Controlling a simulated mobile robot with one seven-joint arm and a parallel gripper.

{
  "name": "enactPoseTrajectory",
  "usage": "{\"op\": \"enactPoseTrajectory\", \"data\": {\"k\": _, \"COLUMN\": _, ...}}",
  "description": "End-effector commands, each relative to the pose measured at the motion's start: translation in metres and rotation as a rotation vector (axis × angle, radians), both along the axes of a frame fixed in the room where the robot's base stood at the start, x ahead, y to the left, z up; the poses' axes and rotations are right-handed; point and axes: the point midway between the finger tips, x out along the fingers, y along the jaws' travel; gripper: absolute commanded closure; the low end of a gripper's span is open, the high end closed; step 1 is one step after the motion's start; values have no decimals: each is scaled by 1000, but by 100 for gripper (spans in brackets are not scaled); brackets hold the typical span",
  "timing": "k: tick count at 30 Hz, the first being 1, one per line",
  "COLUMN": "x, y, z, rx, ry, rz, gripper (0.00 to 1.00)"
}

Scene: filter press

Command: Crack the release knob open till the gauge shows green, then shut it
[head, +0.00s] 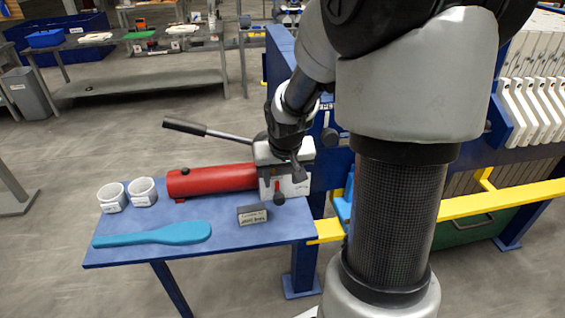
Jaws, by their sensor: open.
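A red hand pump (212,180) lies on the blue side table, with a pale block (290,187) at its right end. A small dark knob (279,198) on a red stem sits low on the front of this block; it looks like the release knob. My gripper (287,168) is open, pointing down over the block, just above and behind the knob and apart from it. Its fingers are small and partly lost against the block. A round dark part (330,138) right of my gripper may be the gauge; no face or colour can be read.
The pump's long lever (205,131) sticks out up and left. The blue table (262,238) also carries two white cups (143,191), a teal paddle (155,235) and a small grey label block (252,215). The blue press frame and yellow rail (470,210) stand right.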

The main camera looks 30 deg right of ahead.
Motion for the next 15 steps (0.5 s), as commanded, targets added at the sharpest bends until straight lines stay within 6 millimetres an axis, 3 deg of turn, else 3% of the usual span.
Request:
{"op": "enactPoseTrajectory", "data": {"k": 1, "x": -4, "y": 0, "z": 14, "rx": -2, "ry": -3, "rz": -2, "gripper": 53}}
{"op": "enactPoseTrajectory", "data": {"k": 6, "x": -14, "y": 4, "z": 37, "rx": -2, "ry": 0, "rz": -1, "gripper": 53}}
{"op": "enactPoseTrajectory", "data": {"k": 15, "x": -19, "y": 6, "z": 46, "rx": 0, "ry": 1, "rz": 0, "gripper": 53}}
